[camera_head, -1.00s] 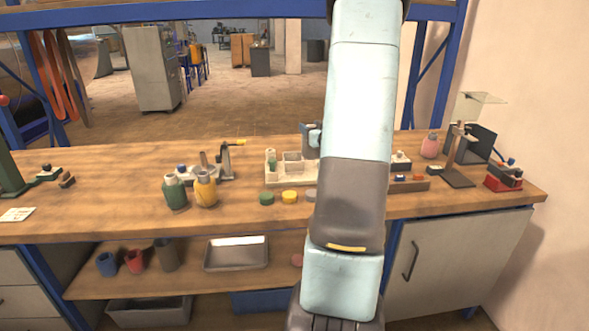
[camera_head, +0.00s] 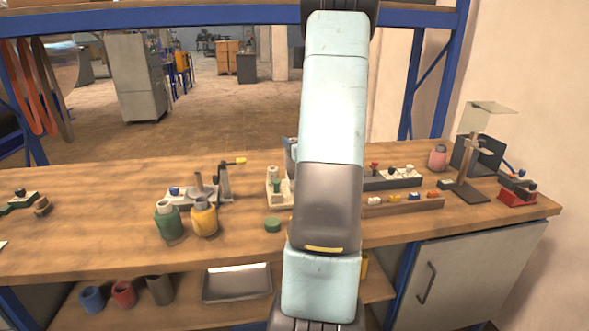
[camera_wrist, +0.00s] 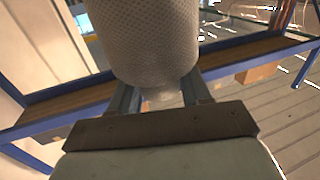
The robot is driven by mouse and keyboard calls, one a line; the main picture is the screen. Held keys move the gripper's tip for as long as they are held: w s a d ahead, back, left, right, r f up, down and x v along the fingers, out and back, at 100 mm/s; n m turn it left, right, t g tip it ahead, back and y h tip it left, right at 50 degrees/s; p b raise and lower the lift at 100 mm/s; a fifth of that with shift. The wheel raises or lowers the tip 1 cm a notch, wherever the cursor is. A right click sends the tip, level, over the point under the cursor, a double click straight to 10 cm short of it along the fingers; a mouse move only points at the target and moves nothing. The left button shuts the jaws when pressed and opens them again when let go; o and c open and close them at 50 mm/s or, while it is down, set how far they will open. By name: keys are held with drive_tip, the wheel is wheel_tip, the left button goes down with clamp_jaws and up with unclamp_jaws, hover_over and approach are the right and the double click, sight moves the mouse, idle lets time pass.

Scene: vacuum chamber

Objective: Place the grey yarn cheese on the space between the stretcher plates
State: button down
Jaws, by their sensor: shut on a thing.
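The grey yarn cheese (camera_wrist: 155,40) fills the top middle of the wrist view, a pale cylinder with a fine diamond texture. My gripper (camera_wrist: 160,98) is shut on its narrower lower end, a finger on each side. The far end of the cheese is cut off by the picture edge. In the head view my arm stands upright in front of the bench and hides the gripper and the cheese. I cannot surely pick out the stretcher plates in either view.
Green (camera_head: 169,224) and yellow (camera_head: 204,217) bottle-like things stand at the bench front, left of my arm. A lever fixture (camera_head: 224,182) is behind them. A green disc (camera_head: 272,225) lies near my arm. A stand (camera_head: 470,170) is at right. The bench's left middle is clear.

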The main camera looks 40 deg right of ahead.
wheel_tip(320, 180, down, 7)
drive_tip(key=shift+s+d, duration=0.35)
drive_tip(key=shift+d, duration=0.1)
idle(0.3)
drive_tip(key=c, duration=0.5)
unclamp_jaws()
